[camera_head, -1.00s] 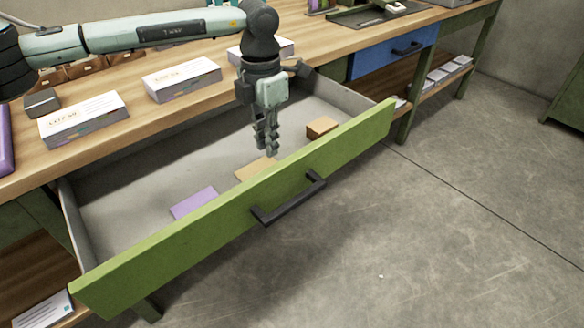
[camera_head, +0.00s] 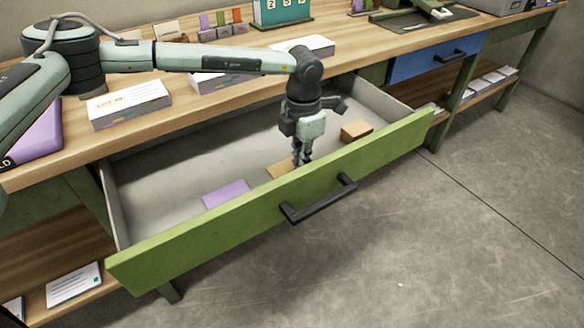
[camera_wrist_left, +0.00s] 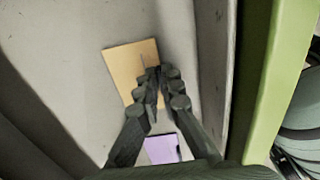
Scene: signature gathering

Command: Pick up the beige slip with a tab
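The beige slip (camera_head: 281,170) lies on the floor of the open green-fronted drawer (camera_head: 262,212), close to its front wall. In the left wrist view the slip (camera_wrist_left: 130,66) lies flat by my fingertips, with a faint line near its right edge. Its tab is not clear. My left gripper (camera_head: 302,160) points down into the drawer over the slip's right side. In the left wrist view its fingertips (camera_wrist_left: 161,70) are close together at the slip's right edge. I cannot tell whether they grip anything. My right gripper is not in view.
A purple slip (camera_head: 226,193) lies left of the beige slip, and a small brown block (camera_head: 356,130) lies to its right. The drawer's front panel stands close beside my gripper. Labelled boxes (camera_head: 130,103) stand on the wooden bench behind. The drawer's left part is clear.

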